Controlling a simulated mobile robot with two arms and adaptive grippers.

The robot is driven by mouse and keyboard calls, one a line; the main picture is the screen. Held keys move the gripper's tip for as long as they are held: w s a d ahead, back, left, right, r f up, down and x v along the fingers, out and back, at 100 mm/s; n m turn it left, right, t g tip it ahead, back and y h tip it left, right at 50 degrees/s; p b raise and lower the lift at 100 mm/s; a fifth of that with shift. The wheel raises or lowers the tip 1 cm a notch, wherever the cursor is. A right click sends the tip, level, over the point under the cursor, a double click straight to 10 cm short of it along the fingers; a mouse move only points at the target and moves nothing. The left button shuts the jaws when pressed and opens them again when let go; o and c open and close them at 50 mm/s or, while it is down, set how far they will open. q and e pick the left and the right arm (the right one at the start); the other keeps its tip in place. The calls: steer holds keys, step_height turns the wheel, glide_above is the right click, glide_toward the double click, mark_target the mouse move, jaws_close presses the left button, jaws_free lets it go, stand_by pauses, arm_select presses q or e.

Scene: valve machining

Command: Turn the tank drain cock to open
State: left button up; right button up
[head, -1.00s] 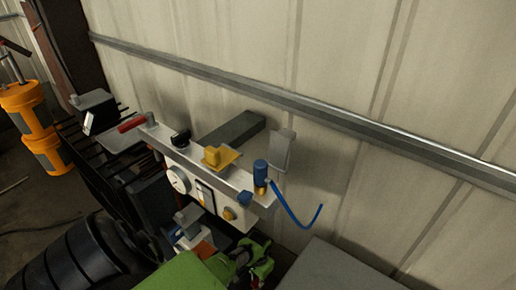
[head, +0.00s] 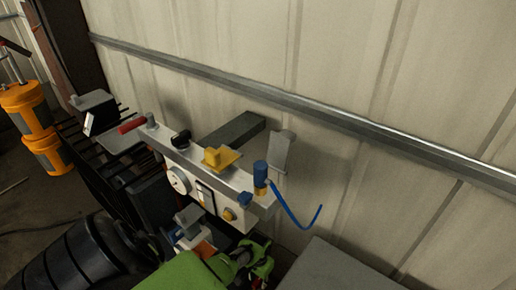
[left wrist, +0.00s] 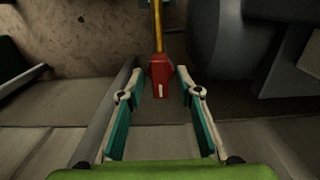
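A red block-like handle (left wrist: 160,78) on a yellow rod shows at the top middle of the left wrist view; it looks like the drain cock. My left gripper (left wrist: 158,88) is open, with one finger on each side of the red handle near the fingertips. In the head view my green left gripper (head: 258,265) is low in the middle, partly cut off, below the panel. The drain cock is hidden there. My right gripper is not in view.
A white panel (head: 205,178) with a gauge and coloured knobs stands above my left gripper. A metal wall (head: 400,90) closes the back.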

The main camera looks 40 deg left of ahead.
mark_target(258, 280)
arm_select(q)
steer(key=shift+r, duration=0.15)
steer(key=shift+r, duration=3.7)
steer(key=shift+w+a+r, duration=0.1)
steer(key=shift+r, duration=0.05)
